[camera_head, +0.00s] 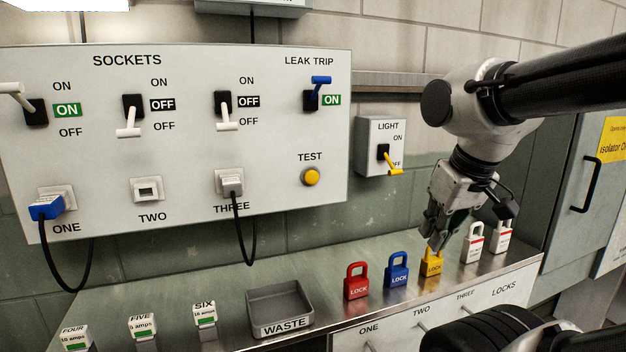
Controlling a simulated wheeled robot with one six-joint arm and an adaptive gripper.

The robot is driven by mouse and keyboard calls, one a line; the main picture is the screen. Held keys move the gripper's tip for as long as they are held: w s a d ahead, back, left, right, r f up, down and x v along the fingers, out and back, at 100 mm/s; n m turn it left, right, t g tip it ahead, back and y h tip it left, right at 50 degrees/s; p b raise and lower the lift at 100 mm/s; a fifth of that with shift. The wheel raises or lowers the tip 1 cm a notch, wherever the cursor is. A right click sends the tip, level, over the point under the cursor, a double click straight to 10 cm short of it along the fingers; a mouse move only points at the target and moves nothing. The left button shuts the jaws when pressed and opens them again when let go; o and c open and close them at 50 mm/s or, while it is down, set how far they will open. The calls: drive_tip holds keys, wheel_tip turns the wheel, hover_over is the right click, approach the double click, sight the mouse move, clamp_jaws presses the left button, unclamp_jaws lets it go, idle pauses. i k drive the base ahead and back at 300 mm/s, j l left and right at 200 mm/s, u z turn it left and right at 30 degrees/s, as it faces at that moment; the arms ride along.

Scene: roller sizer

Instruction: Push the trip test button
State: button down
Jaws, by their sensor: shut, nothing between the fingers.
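The trip test button is a round yellow button (311,177) under the word TEST on the right part of the white sockets panel (180,60). Above it, the blue leak trip lever (320,84) points up, beside a green ON label. My gripper (436,243) is shut and empty. It points down over the steel bench, right of and lower than the button in the picture, and clearly apart from it. Its tips overlap the top of the yellow padlock (431,264) in the picture; I cannot tell whether they touch.
Red (356,282) and blue (397,270) padlocks stand on the bench, with two white ones (474,244) at right. A light switch box (380,147) sits between the panel and my arm. A grey WASTE tray (280,325) stands below the panel. The space before the button is clear.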

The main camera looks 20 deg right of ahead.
sight(311, 176)
drive_tip(key=k+j, duration=0.15)
drive_tip(key=j, duration=0.2)
drive_tip(key=k+j, duration=0.2)
drive_tip(key=j, duration=0.15)
drive_tip(key=k+j, duration=0.15)
drive_tip(key=j, duration=0.2)
